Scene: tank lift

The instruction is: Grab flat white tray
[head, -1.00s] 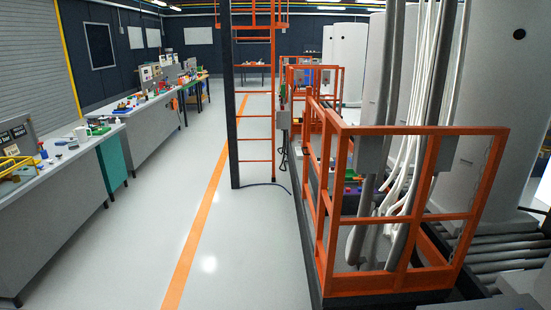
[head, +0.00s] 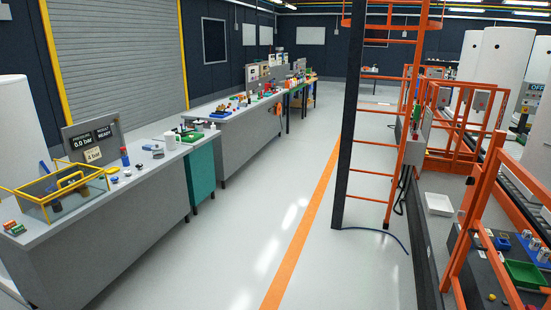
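A flat white tray (head: 439,204) lies on the dark platform at the right of the head view, behind the orange railing and right of the ladder. It looks shallow and empty. A small green tray (head: 524,274) sits nearer, at the lower right, among small parts. Neither of my grippers shows in the head view.
An orange ladder on a dark post (head: 349,120) stands left of the white tray, with a blue hose (head: 385,231) on the floor by its foot. Orange railings (head: 478,190) enclose the platform. Workbenches (head: 150,215) line the left. The floor between is clear.

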